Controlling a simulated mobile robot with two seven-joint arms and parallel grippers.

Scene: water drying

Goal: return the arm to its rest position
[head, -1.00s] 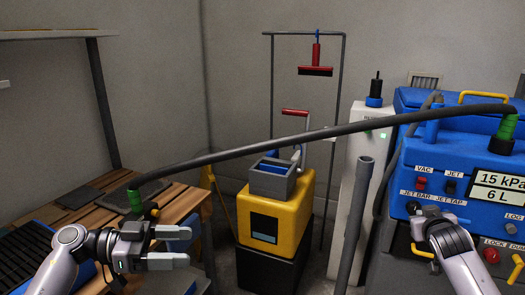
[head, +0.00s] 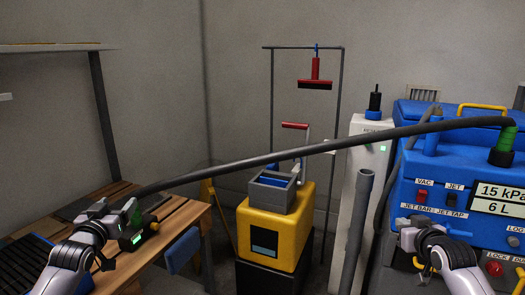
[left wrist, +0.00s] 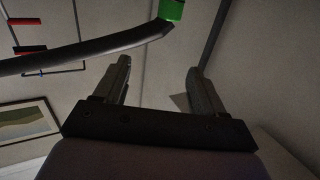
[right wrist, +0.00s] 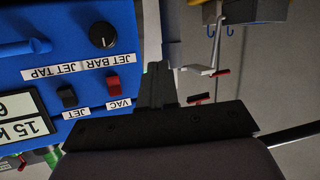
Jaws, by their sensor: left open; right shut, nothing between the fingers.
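My left gripper (head: 122,211) is open above the wooden table at the left. In the left wrist view its two fingers (left wrist: 160,80) stand apart with nothing between them. A green hose cuff (left wrist: 171,9) shows beyond them, apart from the fingers. My right gripper (head: 420,222) is in front of the blue machine (head: 455,165). In the right wrist view its fingers (right wrist: 156,85) are shut and empty, close to the machine's switch panel. I cannot tell whether they touch it.
A dark hose (head: 300,152) arches across from the table to the blue machine. A yellow unit with a grey bin (head: 280,215) stands in the middle. A grey upright pipe (head: 357,225) stands left of the machine. The wooden table (head: 180,215) has slatted boards.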

